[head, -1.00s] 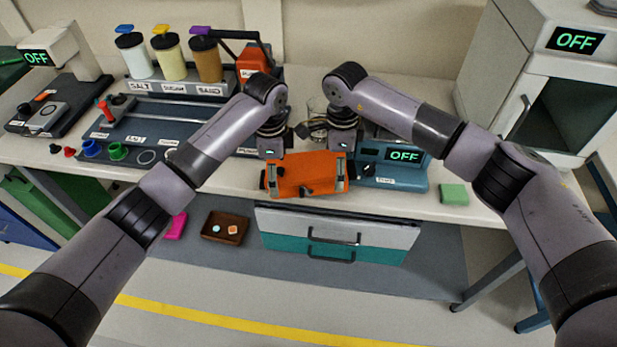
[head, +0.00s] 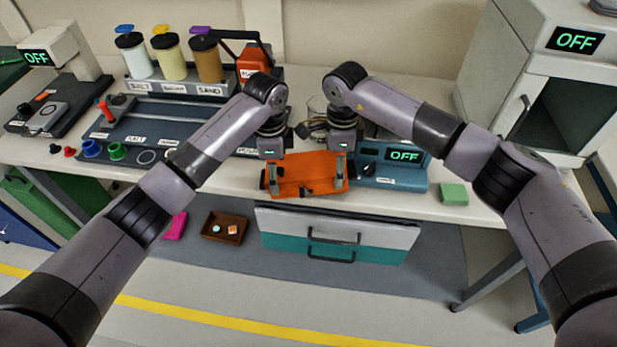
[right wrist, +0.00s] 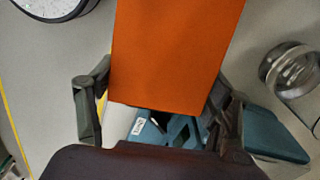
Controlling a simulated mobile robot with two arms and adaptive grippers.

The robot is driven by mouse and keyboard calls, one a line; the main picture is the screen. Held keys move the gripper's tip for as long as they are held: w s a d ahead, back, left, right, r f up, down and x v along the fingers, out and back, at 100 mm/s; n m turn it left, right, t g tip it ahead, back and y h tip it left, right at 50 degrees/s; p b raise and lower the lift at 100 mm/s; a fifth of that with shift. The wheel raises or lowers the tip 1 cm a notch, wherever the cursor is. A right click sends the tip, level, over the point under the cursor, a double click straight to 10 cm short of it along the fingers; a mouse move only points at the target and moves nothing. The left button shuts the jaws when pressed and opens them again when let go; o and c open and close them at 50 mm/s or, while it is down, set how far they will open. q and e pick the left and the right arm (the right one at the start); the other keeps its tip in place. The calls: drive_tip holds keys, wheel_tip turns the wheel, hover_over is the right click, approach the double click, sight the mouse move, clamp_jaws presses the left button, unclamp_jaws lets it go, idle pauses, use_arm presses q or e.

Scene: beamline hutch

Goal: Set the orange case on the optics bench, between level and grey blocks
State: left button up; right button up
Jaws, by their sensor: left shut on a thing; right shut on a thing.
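The orange case (head: 307,174) is held by both of my grippers at the front edge of the white counter, low over or on it; I cannot tell whether it touches. My left gripper (head: 271,158) is shut on its left part. My right gripper (head: 342,153) is shut on its right part. In the right wrist view the case (right wrist: 178,55) appears as a broad orange face between the fingers. I cannot make out the level or the grey blocks.
A blue device reading OFF (head: 395,165) stands close to the right of the case, with a green block (head: 454,194) beyond it. Labelled jars (head: 170,60) and an orange can (head: 253,63) stand behind. Drawers (head: 335,240) are below the counter edge.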

use_arm(q)
drive_tip(key=shift+r, duration=0.1)
use_arm(e)
drive_tip(key=shift+r, duration=0.15)
